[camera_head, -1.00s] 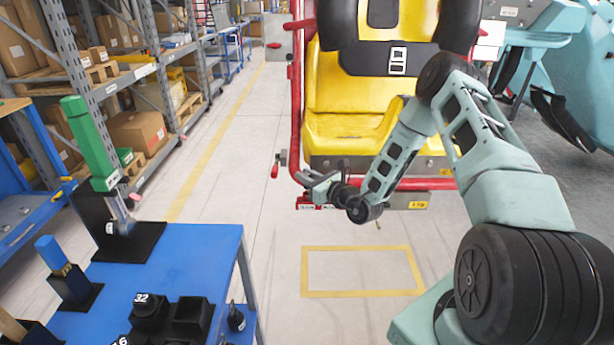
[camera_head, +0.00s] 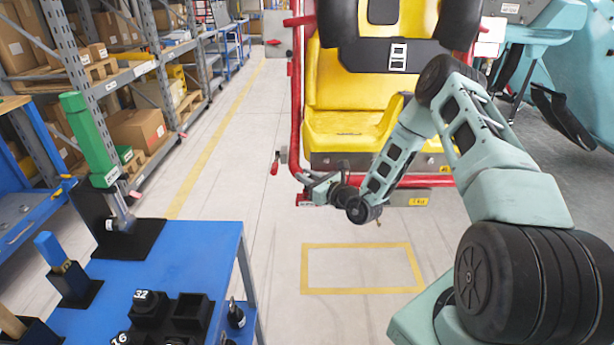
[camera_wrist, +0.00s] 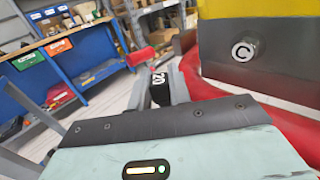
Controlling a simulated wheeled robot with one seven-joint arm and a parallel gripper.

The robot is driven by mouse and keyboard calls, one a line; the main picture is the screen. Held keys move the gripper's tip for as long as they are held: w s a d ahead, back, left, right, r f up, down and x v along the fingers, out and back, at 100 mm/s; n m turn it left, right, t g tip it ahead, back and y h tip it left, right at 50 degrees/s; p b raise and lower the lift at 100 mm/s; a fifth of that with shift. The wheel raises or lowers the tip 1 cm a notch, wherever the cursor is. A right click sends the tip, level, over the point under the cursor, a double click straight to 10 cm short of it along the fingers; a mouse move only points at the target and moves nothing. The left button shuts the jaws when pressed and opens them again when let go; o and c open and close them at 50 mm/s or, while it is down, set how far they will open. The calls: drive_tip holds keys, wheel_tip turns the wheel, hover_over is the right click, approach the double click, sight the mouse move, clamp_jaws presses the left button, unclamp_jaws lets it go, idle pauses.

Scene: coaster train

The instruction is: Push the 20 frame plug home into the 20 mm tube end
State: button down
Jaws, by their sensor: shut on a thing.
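A black plug marked 20 (camera_wrist: 158,90) sits between the grey fingers of my gripper (camera_wrist: 160,88) in the wrist view. My gripper is shut on it. In the head view my gripper (camera_head: 312,188) is at the lower left corner of the seat's red tube frame (camera_head: 295,120), where the plug is too small to make out. The red frame (camera_wrist: 205,82) lies just right of the fingers in the wrist view. The 20 mm tube end cannot be made out, so I cannot tell whether the plug touches it.
A yellow seat (camera_head: 350,130) stands behind my gripper. A red handle (camera_wrist: 140,57) is beyond the fingers. A blue table (camera_head: 170,260) with black holders stands at left. The floor between is clear.

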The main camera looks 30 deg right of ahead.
drive_tip(key=shift+f+b, duration=0.8)
drive_tip(key=shift+f, duration=0.65)
idle(0.7)
drive_tip(key=c, duration=1.2)
unclamp_jaws()
drive_tip(key=shift+c, duration=0.3)
drive_tip(key=shift+o, duration=1.3)
drive_tip(key=shift+s+d, duration=0.1)
drive_tip(key=shift+f, duration=0.1)
